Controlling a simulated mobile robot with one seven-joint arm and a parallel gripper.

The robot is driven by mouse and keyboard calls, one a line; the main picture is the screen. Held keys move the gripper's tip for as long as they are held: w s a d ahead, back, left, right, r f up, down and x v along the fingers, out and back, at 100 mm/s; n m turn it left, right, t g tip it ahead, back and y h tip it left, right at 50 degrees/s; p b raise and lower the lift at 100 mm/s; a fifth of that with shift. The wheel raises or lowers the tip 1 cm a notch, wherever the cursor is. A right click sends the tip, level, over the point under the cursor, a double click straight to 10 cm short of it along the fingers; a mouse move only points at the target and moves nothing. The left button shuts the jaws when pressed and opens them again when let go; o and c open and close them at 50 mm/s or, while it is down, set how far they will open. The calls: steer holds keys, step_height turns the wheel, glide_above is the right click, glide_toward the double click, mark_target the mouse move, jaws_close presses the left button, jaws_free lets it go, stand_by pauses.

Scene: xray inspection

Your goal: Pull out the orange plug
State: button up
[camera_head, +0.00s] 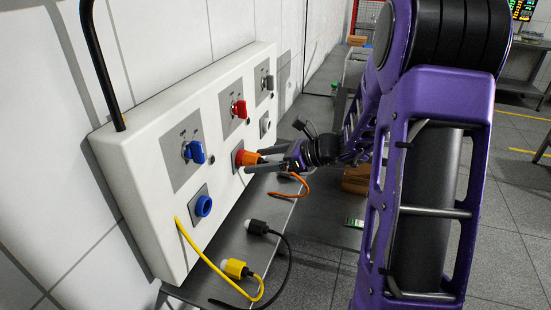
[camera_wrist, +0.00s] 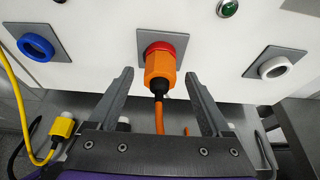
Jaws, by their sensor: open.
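The orange plug (camera_head: 251,157) sits in the red socket (camera_head: 239,157) on the white panel, below the red rotary switch. In the wrist view the orange plug (camera_wrist: 160,72) is in the red-ringed socket (camera_wrist: 163,46), with its orange cable hanging down. My gripper (camera_head: 256,161) is open, one finger on each side of the plug. In the wrist view my gripper (camera_wrist: 159,82) shows a gap between each finger and the plug. The fingertips reach about the plug's body.
The white panel (camera_head: 140,165) also carries a blue socket (camera_head: 203,206), a white socket (camera_head: 265,124) and blue, red and grey switches. A yellow plug (camera_head: 235,268) and a black plug (camera_head: 257,227) lie on the grey table (camera_head: 222,248) with loose cables.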

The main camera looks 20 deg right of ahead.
steer(key=shift+w+a+f, duration=0.1)
steer(key=shift+w+a, duration=0.05)
steer(key=shift+a, duration=0.1)
jaws_close()
stand_by(0.7)
